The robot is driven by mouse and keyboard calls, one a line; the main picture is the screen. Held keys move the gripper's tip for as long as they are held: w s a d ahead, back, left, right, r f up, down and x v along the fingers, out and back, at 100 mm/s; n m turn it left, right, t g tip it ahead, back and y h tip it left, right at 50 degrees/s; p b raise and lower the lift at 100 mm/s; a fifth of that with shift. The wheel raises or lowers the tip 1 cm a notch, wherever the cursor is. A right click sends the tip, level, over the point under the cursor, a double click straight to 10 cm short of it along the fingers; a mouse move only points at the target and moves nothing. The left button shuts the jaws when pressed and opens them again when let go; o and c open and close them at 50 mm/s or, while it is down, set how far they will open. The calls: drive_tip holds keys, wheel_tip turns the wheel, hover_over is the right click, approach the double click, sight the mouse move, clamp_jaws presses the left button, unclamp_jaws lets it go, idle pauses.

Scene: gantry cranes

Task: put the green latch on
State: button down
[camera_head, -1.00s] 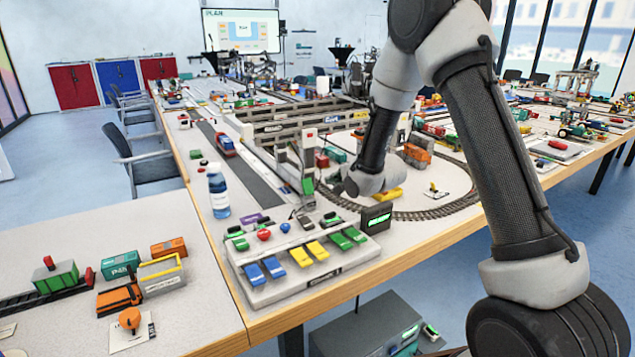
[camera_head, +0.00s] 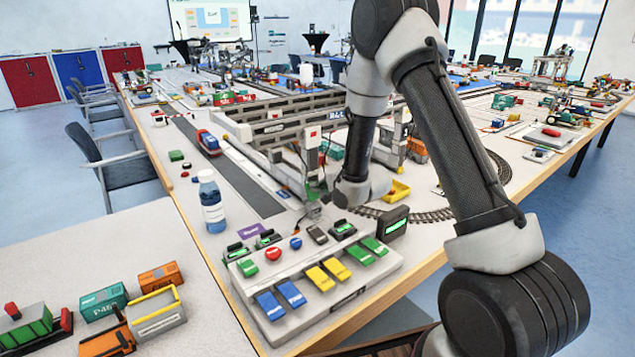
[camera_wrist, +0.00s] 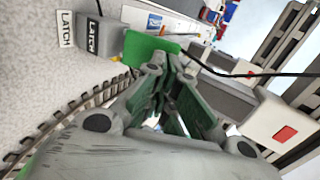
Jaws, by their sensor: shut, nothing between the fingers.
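The green latch (camera_wrist: 150,48) shows in the wrist view as a flat green piece beside a grey block (camera_wrist: 98,38) marked LATCH. My gripper (camera_wrist: 168,80) is shut and empty, its fingertips close to the green piece. I cannot tell whether they touch it. The fingers hide part of what lies beyond them.
The control panel (camera_head: 345,292) with coloured switches stands at the table's front corner. A bottle (camera_head: 212,205) stands to its left. Grey gantry beams (camera_head: 280,128) and curved track (camera_head: 490,185) lie behind. In the wrist view a black cable (camera_wrist: 240,74) crosses near the fingers.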

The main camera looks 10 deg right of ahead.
drive_tip(key=shift+w+a, duration=0.1)
drive_tip(key=shift+w, duration=0.05)
drive_tip(key=shift+w+a, duration=0.3)
drive_tip(key=shift+w, duration=0.45)
drive_tip(key=shift+s, duration=0.1)
